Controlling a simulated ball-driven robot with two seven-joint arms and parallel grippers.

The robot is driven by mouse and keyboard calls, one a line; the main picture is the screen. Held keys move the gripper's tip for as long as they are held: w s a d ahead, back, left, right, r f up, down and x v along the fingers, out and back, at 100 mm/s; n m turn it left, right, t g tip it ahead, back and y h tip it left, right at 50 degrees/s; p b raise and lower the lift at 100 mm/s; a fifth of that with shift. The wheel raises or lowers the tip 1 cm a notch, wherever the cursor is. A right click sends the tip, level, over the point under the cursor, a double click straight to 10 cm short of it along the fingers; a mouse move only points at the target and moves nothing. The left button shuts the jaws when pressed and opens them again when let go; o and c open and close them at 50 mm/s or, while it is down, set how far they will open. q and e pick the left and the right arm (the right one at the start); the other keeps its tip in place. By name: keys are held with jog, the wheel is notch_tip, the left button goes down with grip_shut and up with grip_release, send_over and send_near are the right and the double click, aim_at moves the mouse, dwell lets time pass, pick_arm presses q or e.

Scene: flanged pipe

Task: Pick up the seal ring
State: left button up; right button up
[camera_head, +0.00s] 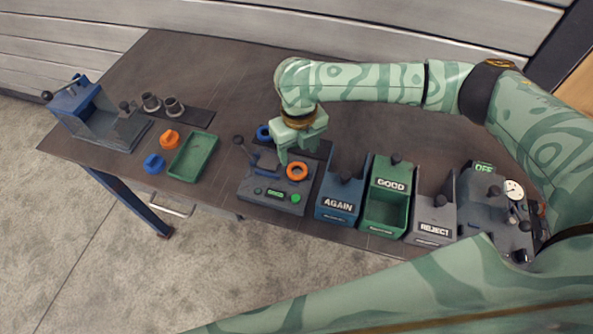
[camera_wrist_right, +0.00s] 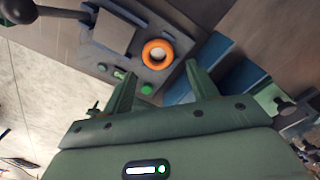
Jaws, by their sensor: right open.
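An orange seal ring (camera_head: 305,174) lies flat on top of the grey control box (camera_head: 272,191), near its right side. My right gripper (camera_head: 291,157) hangs above the box, close to the ring and pointing down. Its two fingers (camera_wrist_right: 161,66) are apart and empty, with the ring beyond and between the tips in the wrist view. I cannot tell the exact height of the tips over the ring. My left gripper is not in view.
Right of the box stand the blue AGAIN bin (camera_head: 340,187), green GOOD bin (camera_head: 386,204) and grey REJECT bin (camera_head: 432,219). A lever knob (camera_head: 239,140) rises at the box's left.

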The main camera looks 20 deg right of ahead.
aim_at(297, 169)
jog(key=shift+f, duration=0.65)
jog(key=shift+s+f, duration=0.1)
jog(key=shift+f, duration=0.25)
notch_tip(297, 169, down, 4)
jog(key=shift+a+f+b, duration=0.15)
jog(key=shift+f+b, duration=0.05)
jog(key=shift+b, duration=0.8)
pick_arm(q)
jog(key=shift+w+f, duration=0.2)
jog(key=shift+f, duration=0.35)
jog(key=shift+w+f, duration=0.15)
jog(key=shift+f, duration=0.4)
pick_arm(e)
jog(key=shift+r, duration=0.1)
jog(key=shift+c, duration=0.4)
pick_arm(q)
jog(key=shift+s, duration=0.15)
pick_arm(e)
jog(key=c, duration=0.7)
